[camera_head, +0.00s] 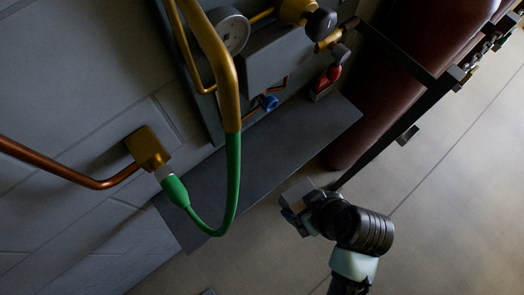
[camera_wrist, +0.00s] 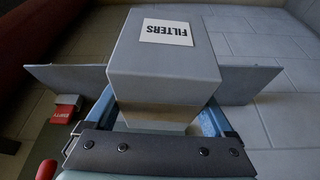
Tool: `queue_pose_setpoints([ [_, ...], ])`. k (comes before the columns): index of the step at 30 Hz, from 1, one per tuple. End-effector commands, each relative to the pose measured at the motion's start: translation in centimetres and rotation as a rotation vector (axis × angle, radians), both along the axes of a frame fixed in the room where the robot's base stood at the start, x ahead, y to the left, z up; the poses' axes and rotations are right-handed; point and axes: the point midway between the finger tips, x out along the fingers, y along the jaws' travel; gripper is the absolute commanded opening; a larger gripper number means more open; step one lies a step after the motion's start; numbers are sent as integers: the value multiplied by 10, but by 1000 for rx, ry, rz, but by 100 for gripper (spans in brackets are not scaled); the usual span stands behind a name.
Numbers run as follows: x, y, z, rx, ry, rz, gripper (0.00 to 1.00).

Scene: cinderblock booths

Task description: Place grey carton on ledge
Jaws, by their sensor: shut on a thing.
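The grey carton (camera_wrist: 165,65) has a white label reading FILTERS and fills the middle of the wrist view. My gripper (camera_wrist: 160,118) is shut on it, with a blue finger at either side. In the head view my gripper (camera_head: 303,208) is at the lower right of the ledge, and the carton (camera_head: 298,191) shows small at its tip. The ledge (camera_head: 215,198) is a long dark grey shelf against the wall. It also shows behind the carton in the wrist view (camera_wrist: 255,84), sticking out on both sides. I cannot tell whether carton and ledge touch.
A green hose (camera_head: 234,175) loops down in front of the ledge's left part. A gauge (camera_head: 230,32) and valves are above it. A dark red cylinder (camera_head: 405,75) stands to the right. A red EMPTY tag (camera_wrist: 66,105) shows at left. Floor (camera_head: 440,220) is clear at right.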

Motion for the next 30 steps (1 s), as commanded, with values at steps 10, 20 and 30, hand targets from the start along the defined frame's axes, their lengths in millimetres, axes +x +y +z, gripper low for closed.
queue_pose_setpoints([
  [10,2,7,4,1,-3,114,17],
  [20,76,60,6,-1,-4,114,17],
  [30,140,107,4,0,-3,111,17],
])
